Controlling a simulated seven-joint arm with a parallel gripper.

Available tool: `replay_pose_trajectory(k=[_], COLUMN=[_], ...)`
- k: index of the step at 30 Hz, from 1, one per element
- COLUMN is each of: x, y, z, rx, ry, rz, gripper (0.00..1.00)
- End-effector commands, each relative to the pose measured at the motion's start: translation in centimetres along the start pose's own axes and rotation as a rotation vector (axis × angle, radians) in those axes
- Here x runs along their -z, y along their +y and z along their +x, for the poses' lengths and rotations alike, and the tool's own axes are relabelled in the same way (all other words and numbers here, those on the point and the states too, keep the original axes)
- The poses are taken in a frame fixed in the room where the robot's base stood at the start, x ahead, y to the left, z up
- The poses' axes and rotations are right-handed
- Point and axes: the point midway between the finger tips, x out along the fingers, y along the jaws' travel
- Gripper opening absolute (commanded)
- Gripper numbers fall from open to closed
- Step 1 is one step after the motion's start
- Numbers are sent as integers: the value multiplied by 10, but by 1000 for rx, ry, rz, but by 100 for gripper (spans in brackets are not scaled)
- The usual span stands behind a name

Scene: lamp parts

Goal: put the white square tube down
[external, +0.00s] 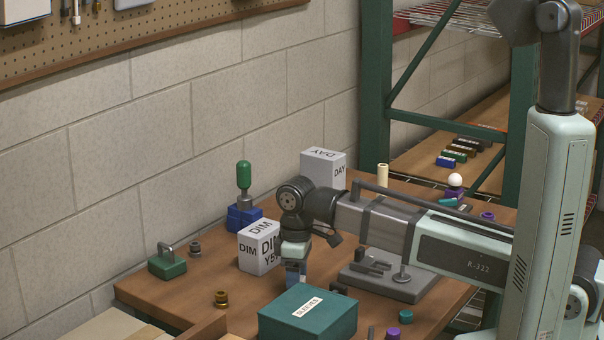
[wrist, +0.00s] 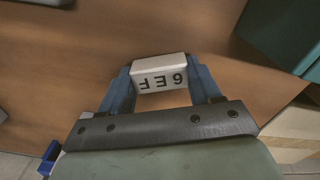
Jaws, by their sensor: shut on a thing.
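The white square tube (wrist: 160,72) is between the blue fingers of my gripper (wrist: 163,88) in the wrist view. Its near side carries dark characters that appear upside down. My gripper (external: 293,272) is shut on it and points down over the wooden table, just behind the teal box. In the external view the fingers and the teal box hide most of the tube. I cannot tell whether the tube touches the table.
The teal box (external: 308,312) is close in front of my gripper. A white lettered block (external: 259,248) stands at left, with a blue block (external: 242,217) behind it. A grey stand (external: 390,282) is at right. Bare wood (wrist: 75,50) shows left of the tube.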

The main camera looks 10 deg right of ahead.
Motion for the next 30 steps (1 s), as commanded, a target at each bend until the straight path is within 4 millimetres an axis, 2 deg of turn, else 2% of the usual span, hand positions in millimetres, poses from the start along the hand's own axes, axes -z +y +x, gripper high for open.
replay_pose_trajectory(k=[5,6,13,23,30], x=[0,0,0,0,1], y=[0,0,0,0,0], z=[3,3,3,0,-24], rx=[0,0,0,0,-1], ry=[-1,0,0,0,2], rz=[0,0,0,0,0], gripper=[33,66,88,88,88])
